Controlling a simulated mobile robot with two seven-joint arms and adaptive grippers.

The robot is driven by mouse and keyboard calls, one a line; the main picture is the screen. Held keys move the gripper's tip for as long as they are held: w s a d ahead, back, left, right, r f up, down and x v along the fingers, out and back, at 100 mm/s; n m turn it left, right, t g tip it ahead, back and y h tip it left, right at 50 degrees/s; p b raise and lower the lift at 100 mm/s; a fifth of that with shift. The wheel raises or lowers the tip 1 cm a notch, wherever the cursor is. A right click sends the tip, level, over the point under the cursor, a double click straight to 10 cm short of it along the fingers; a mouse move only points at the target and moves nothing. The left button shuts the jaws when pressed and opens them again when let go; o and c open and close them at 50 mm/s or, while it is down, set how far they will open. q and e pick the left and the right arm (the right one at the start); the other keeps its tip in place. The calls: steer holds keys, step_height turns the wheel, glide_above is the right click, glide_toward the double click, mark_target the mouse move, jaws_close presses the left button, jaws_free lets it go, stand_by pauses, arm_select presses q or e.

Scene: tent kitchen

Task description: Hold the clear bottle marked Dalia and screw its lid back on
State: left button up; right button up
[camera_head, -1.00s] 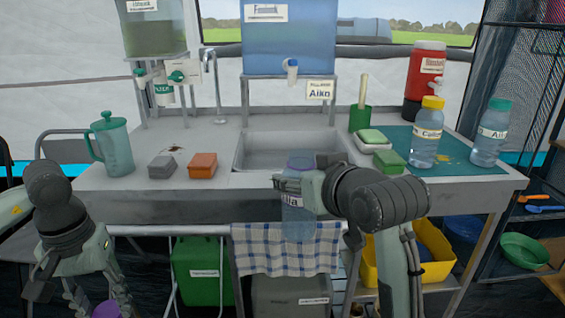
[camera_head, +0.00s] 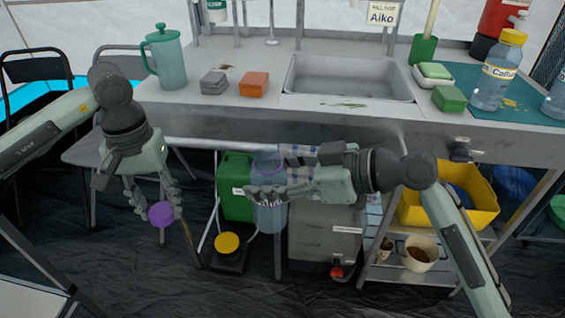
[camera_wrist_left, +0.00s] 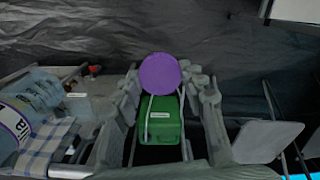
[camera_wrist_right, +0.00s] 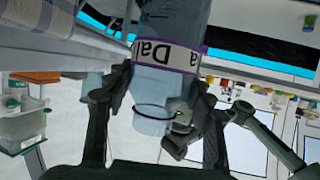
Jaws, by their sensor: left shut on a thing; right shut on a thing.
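The clear bottle (camera_head: 270,218) is upright in front of the counter, below its edge, with its purple-rimmed mouth uncovered. My right gripper (camera_head: 264,190) is shut around its upper body from the right. In the right wrist view the bottle (camera_wrist_right: 172,68) shows a white label with purple borders, reading "Da...", partly hidden. My left gripper (camera_head: 162,205) is shut on the round purple lid (camera_head: 161,215), left of the bottle and apart from it. The lid (camera_wrist_left: 160,74) sits between the fingertips in the left wrist view, with the bottle (camera_wrist_left: 18,118) at the left edge.
The counter (camera_head: 330,118) and sink (camera_head: 345,80) lie behind the grippers. A checked towel (camera_wrist_left: 50,145) hangs near the bottle. A green container (camera_head: 235,180), grey bin (camera_head: 318,248) and yellow tub (camera_head: 415,210) stand below. Other bottles (camera_head: 497,72) stand at the right. The space between lid and bottle is clear.

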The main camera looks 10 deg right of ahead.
arm_select(q)
steer(key=d+r+n, duration=0.7)
steer(key=d+r, duration=1.2)
steer(key=d, duration=0.1)
steer(key=shift+r, duration=0.15)
steer(key=shift+f, duration=2)
steer(key=shift+d, duration=0.1)
steer(key=shift+f, duration=0.85)
steer(key=shift+f, duration=0.6)
